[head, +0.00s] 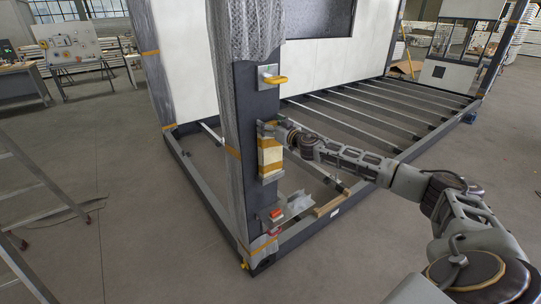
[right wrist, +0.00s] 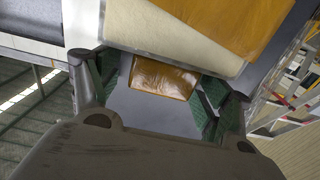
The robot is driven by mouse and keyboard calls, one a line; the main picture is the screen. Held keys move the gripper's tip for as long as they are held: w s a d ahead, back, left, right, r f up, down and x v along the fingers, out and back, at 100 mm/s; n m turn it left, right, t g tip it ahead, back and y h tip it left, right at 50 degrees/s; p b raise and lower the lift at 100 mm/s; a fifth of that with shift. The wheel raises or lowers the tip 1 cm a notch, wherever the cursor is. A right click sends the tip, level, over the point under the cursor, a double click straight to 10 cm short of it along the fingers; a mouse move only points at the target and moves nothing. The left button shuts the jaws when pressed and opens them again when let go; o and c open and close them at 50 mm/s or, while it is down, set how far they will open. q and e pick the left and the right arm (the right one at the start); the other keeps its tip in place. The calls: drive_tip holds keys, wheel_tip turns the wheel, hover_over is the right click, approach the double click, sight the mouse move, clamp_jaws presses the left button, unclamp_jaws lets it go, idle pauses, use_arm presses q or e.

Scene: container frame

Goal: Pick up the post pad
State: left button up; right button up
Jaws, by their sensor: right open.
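The post pad (head: 271,155) is a beige block with orange-brown bands at its top and bottom, upright on the face of a dark post (head: 243,110). In the right wrist view the pad (right wrist: 160,30) fills the top, cream with a glossy orange-brown band. My right gripper (head: 274,130) is at the pad's upper end. In the wrist view its two green-padded fingers are spread (right wrist: 155,80), with a small orange-brown piece between them; whether they touch it I cannot tell. My left gripper is not in view.
The post carries a yellow-handled fitting (head: 272,78) above the pad and a red-marked fitting (head: 277,214) below. Plastic wrap (head: 232,170) covers its left side. A frame with floor bars (head: 375,105) stretches behind. A ladder (head: 35,190) stands left; open floor lies between.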

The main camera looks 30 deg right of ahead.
drive_tip(key=shift+c, duration=0.4)
drive_tip(key=c, duration=1.3)
drive_tip(key=shift+r, duration=0.25)
drive_tip(key=shift+c, duration=0.2)
